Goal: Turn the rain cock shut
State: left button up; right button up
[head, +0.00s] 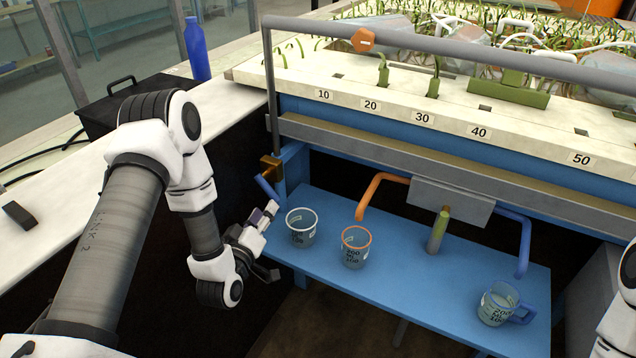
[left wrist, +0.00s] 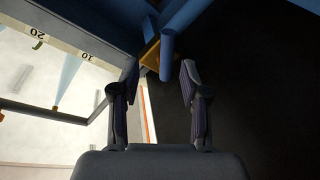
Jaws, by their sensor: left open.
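A brass cock body (head: 271,167) sits at the foot of the grey upright pipe, at the left end of the flume. Its short blue lever (head: 266,188) slants down from upper left to lower right. In the left wrist view the blue lever (left wrist: 167,58) lies ahead of the fingertips, with the brass body (left wrist: 149,56) beside it. My left gripper (head: 262,238) is open and empty, below the lever in the head view. The left wrist view shows its two fingers (left wrist: 160,70) apart, with a gap to the lever. My right gripper is out of view.
A blue shelf (head: 400,290) holds a white-rimmed cup (head: 301,232), an orange-rimmed cup (head: 355,250), a blue-handled cup (head: 498,305) and a green-yellow cylinder (head: 437,232). An orange pipe (head: 378,184) and a blue pipe (head: 524,240) reach over it. The grey rail (head: 450,45) runs above.

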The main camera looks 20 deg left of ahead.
aim_at(268, 193)
pick_arm(q)
jog(key=shift+w+a+r+n+y, duration=0.3)
jog(key=shift+w+a, duration=0.45)
jog(key=shift+w, duration=0.05)
jog(key=w, duration=0.2)
jog(key=w+a, duration=0.1)
jog(key=w, duration=0.3)
jog(key=shift+a+f, duration=0.15)
jog(key=shift+f, duration=0.15)
grip_shut()
